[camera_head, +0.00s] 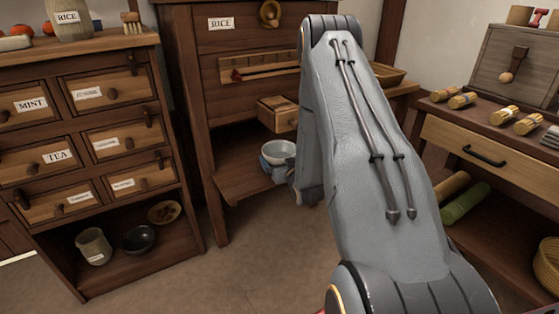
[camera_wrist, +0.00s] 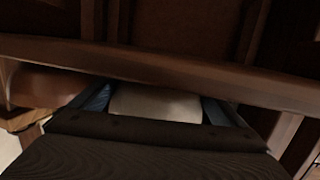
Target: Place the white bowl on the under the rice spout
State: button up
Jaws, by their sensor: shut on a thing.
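The white bowl (camera_head: 279,152) is upright at the front of the wooden rice dispenser (camera_head: 222,90), at about the height of its lower shelf. My gripper (camera_head: 275,163) is shut on the bowl, with a blue finger showing at its left side. In the wrist view the bowl's pale side (camera_wrist: 157,104) shows between the blue fingers of my gripper (camera_wrist: 155,108). The small wooden box-like spout (camera_head: 279,113) juts out above the bowl. Whether the bowl touches the shelf (camera_head: 240,180) cannot be told. My arm hides the right part of the dispenser.
A drawer cabinet (camera_head: 100,165) stands at the left, with a cup (camera_head: 93,246), a dark bowl (camera_head: 139,240) and a brown dish (camera_head: 164,212) on its bottom shelf. A workbench (camera_head: 490,150) with several tied bundles stands at the right. Open floor (camera_head: 240,265) lies in front.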

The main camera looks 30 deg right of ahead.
jog(key=shift+r, duration=0.1)
jog(key=o, duration=1)
jog(key=shift+f, duration=0.2)
jog(key=shift+o, duration=0.2)
jog(key=shift+r, duration=0.1)
jog(key=shift+s+r, duration=0.1)
jog(key=shift+r, duration=0.05)
jog(key=p+v, duration=0.3)
jog(key=v, duration=0.9)
